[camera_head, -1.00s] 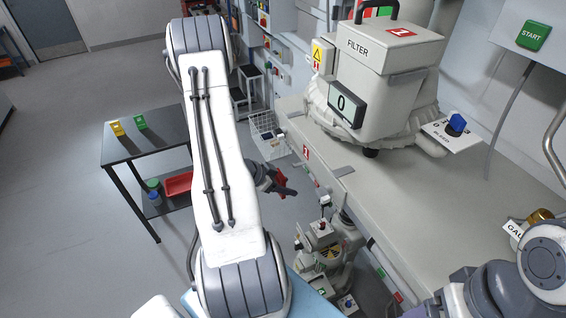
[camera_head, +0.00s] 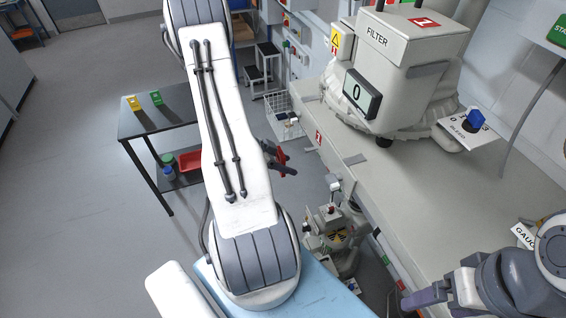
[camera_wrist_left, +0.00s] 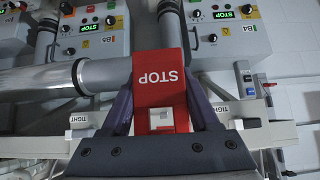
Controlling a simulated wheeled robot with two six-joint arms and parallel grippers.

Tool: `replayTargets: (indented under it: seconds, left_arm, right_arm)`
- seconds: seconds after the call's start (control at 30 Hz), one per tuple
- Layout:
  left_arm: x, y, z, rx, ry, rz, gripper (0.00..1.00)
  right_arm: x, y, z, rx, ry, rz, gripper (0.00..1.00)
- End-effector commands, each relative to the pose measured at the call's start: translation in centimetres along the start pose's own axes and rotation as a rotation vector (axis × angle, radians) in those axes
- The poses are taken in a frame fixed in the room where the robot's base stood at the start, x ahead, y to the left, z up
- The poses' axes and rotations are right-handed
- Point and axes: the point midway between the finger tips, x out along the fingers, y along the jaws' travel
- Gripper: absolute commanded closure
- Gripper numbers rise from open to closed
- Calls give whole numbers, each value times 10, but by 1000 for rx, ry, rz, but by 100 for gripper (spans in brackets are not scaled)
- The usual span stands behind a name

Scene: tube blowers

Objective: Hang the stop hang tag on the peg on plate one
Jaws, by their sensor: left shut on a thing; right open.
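The red stop hang tag (camera_wrist_left: 160,78) is held between the two dark fingers of my left gripper (camera_wrist_left: 160,112) in the left wrist view. Its word STOP reads upside down, and a square opening shows near its lower edge. In the head view my left gripper (camera_head: 280,165) is beyond my white arm, beside the bench front, with a bit of the red tag (camera_head: 281,156) showing. My right gripper (camera_head: 432,296) is open and empty at the lower right, over the bench edge. Red plates marked 1 show on the bench front (camera_head: 319,138) and the filter top (camera_head: 424,22). I cannot make out a peg.
The filter unit (camera_head: 400,65) stands on the long bench (camera_head: 425,185). Grey machinery (camera_head: 335,230) is below the bench edge. A dark side table (camera_head: 180,118) holds yellow and green tags. In the wrist view, a pipe (camera_wrist_left: 35,82) and control boxes (camera_wrist_left: 228,30) lie beyond the tag.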

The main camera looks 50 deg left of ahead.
Motion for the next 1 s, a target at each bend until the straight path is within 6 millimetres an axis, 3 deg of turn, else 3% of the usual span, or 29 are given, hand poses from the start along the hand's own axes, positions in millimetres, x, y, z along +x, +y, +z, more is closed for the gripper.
replayTargets:
  seconds: [1.0]
  left_arm:
    - [46, 0, -41, 1, 0, 0, 91]
  right_arm:
    - [3, 0, 0, 0, 0, 0, 16]
